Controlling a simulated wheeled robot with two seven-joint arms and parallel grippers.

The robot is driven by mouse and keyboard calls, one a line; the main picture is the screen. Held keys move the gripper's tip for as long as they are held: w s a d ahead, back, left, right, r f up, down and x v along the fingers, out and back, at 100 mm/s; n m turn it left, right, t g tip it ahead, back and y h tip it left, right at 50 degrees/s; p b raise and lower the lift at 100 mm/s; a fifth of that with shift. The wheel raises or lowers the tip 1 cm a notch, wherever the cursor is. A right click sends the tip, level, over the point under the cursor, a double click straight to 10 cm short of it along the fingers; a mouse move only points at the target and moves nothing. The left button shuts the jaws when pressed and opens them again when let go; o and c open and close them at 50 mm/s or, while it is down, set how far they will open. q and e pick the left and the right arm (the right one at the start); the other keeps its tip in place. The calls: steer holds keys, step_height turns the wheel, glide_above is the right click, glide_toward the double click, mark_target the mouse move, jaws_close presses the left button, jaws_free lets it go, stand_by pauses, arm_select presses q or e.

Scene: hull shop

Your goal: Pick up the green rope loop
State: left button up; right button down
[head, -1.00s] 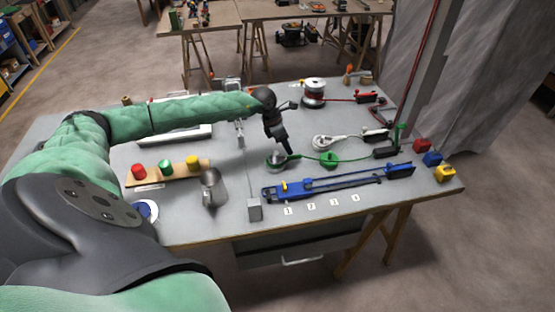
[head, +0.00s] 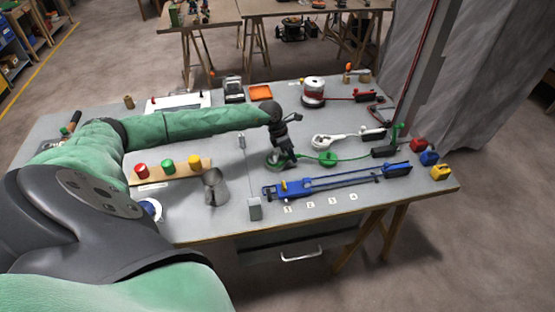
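The green rope loop (head: 268,162) lies on the grey workbench, left of a green block (head: 327,159) on the same green line. The line runs right to a dark clamp (head: 384,151). My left gripper (head: 285,164) points down at the right part of the loop and hides some of it. Its fingers are small and dark, so I cannot tell whether they are open or shut, or whether they touch the rope. My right gripper is not in view.
A white rope coil (head: 325,141) and a blue slide (head: 335,182) lie close by. A metal jug (head: 215,188) stands left, near a wooden board with coloured caps (head: 180,170).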

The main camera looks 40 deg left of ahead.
arm_select(q)
jaws_close()
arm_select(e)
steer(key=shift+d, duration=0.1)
arm_select(q)
steer(key=shift+r, duration=0.15)
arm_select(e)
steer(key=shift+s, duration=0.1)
